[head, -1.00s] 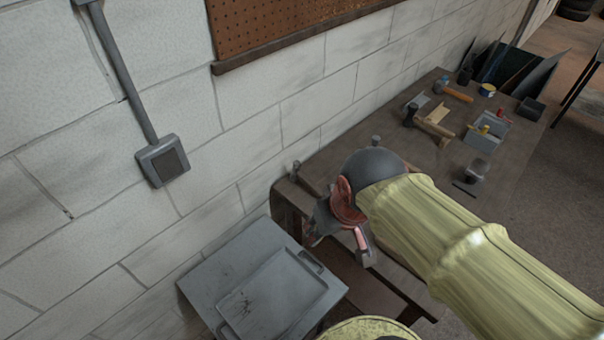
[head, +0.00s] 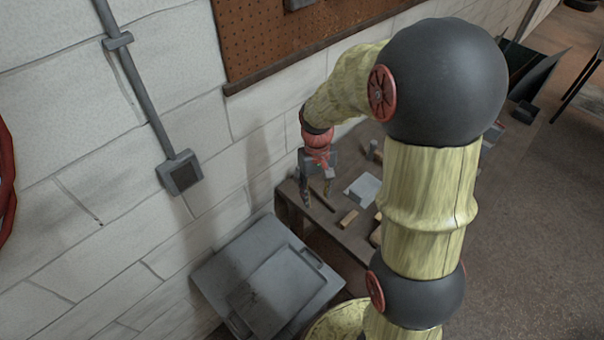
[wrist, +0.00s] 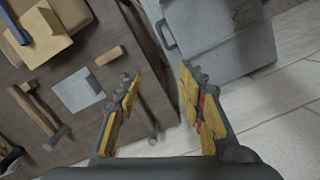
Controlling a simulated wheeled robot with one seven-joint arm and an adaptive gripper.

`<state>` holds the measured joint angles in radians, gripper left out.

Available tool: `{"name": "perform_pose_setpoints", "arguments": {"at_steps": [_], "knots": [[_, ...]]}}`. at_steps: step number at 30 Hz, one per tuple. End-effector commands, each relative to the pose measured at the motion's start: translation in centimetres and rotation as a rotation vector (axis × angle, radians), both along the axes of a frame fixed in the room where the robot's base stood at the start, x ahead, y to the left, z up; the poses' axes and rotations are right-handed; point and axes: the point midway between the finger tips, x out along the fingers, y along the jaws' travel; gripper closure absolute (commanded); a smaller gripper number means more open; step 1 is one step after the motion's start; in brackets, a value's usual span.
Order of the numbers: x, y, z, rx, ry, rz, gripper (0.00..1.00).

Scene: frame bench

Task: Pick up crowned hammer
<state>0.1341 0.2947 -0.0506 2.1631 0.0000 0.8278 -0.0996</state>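My gripper (head: 316,194) is open and empty, pointing down above the near left end of the bench. Its two yellow-padded fingers stand well apart in the wrist view (wrist: 159,76). A wooden-handled hammer (wrist: 35,110) with a dark head lies on the bench, left of the fingers. A thin dark-brown rod-like tool (wrist: 148,118) lies just beside and partly behind the left finger; it also shows below the gripper in the head view (head: 321,200). I cannot tell which tool is the crowned hammer. My arm hides much of the bench in the head view.
On the bench (head: 345,228) lie a pale plate (wrist: 78,90), a small wood block (wrist: 109,55) and a blue-handled tool (wrist: 16,24) on a larger wooden piece (wrist: 45,40). A grey cabinet with a tray top (head: 225,270) stands beside the bench. A block wall (head: 250,150) runs behind.

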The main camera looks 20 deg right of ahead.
Motion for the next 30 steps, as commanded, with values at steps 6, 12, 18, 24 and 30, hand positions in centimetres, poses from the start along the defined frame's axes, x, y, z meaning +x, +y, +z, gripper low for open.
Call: {"name": "perform_pose_setpoints", "arguments": {"at_steps": [6, 12, 18, 24, 30], "knots": [[3.7, -1.5, -4.0, 0.016, 0.055, 0.043, 0.61], [7.0, -2.8, -8.7, 0.03, 0.076, 0.105, 0.61], [10.8, -4.0, -12.9, 0.039, 0.056, 0.188, 0.61], [17.6, -5.3, -12.8, 0.01, -0.077, 0.341, 0.61], [18.0, -5.4, -13.3, 0.007, -0.094, 0.42, 0.61]]}}
